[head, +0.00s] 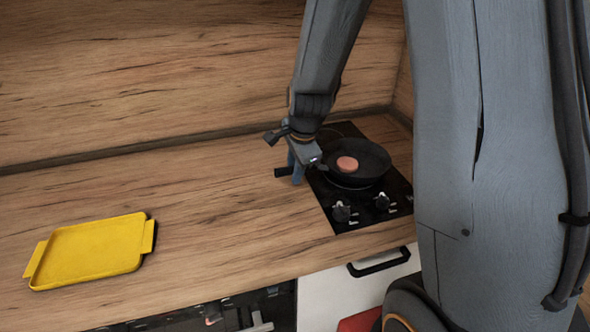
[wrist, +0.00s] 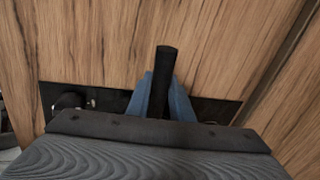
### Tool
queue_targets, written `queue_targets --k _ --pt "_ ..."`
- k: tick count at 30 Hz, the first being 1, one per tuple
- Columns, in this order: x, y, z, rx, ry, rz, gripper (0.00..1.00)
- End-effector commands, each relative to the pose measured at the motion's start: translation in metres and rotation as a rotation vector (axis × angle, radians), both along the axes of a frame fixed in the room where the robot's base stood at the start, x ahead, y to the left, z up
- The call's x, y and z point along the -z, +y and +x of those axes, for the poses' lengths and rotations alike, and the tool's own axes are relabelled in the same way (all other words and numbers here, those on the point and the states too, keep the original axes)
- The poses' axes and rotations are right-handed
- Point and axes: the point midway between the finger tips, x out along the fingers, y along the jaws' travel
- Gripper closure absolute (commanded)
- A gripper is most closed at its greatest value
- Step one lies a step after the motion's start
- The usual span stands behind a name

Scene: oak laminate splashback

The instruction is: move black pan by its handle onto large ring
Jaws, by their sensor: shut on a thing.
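The black pan (head: 372,166) is over the black hob (head: 345,213), above its front ring, with a round reddish-brown piece (head: 347,164) in it. The ring under the pan is mostly hidden; part of another ring (head: 328,134) shows behind it. My gripper (head: 297,172) is at the pan's left side, shut on the pan's handle (head: 283,172). In the wrist view the handle (wrist: 166,62) sticks out between my blue fingers (wrist: 164,98). I cannot tell whether the pan touches the hob.
A yellow tray (head: 90,252) lies on the wooden counter at the left. Two knobs (head: 341,212) stand on the hob's front part. The splashback (head: 130,80) runs behind. The counter between tray and hob is clear.

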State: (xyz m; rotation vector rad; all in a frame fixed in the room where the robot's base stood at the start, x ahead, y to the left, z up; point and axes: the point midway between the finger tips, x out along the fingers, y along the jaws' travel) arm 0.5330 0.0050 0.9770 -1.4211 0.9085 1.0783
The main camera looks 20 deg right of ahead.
Motion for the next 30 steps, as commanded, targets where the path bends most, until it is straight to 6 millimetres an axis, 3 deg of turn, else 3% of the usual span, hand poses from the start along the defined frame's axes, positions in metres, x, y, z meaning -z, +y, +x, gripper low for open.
queue_targets --k 30 --pt "0.0071 -0.0001 0.0010 -0.002 -0.003 -0.001 1.00"
